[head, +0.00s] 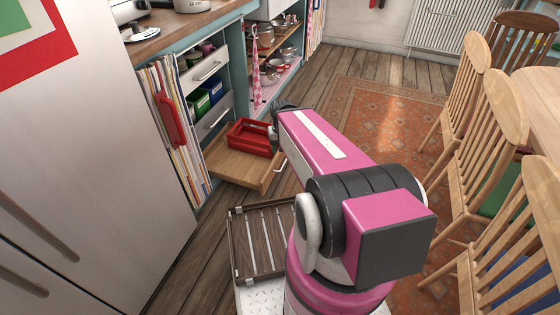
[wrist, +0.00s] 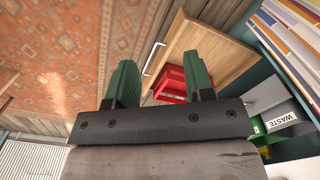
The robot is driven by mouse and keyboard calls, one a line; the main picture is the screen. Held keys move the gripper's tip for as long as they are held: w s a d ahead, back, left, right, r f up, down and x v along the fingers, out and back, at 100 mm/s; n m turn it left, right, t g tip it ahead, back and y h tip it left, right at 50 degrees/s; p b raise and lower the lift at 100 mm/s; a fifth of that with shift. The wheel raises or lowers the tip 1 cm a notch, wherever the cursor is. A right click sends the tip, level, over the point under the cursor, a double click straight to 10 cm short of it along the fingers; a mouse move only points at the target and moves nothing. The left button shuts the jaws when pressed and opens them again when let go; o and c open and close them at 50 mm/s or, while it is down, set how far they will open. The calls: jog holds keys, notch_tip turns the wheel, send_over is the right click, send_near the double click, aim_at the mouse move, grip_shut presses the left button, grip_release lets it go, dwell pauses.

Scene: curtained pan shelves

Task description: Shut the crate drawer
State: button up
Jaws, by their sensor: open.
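The crate drawer (head: 235,167) is a light wooden drawer at the bottom of the cabinet, pulled well out over the floor. A red crate (head: 250,137) sits in it. Its front carries a pale bar handle (head: 280,164). In the wrist view the drawer's wooden side (wrist: 218,52), the handle (wrist: 153,58) and part of the red crate (wrist: 172,82) show beyond my fingers. My gripper (wrist: 162,64) has two green fingers, apart with nothing between them. In the head view my arm mostly hides the gripper, near the drawer's far right corner. I cannot tell whether it touches the drawer.
A slatted wooden tray (head: 262,240) is near my base. Chairs (head: 500,110) stand right; the rug (head: 390,105) is open floor.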

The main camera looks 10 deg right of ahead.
jog(key=shift+m+y, duration=0.4)
jog(key=shift+y, duration=0.5)
jog(key=w+f, duration=0.2)
jog(key=w+d+f, duration=0.1)
jog(key=w+f, duration=0.2)
jog(key=shift+w+d, duration=0.2)
grip_shut()
jog(key=w+d+f+m+t+y, duration=0.3)
jog(key=w+d+f, duration=0.45)
jog(key=f, duration=0.35)
jog(key=w+d+f+m+t+y, duration=0.25)
jog(key=w+d+f, duration=0.55)
jog(key=f, duration=0.4)
send_near(277, 159)
jog(key=shift+m, duration=0.25)
jog(key=x, duration=0.4)
jog(key=f+x, duration=0.1)
jog(key=x, duration=0.1)
jog(key=shift+s+d, duration=0.2)
jog(key=shift+d, duration=0.25)
jog(key=shift+w+a, duration=0.35)
jog(key=shift+a, duration=0.2)
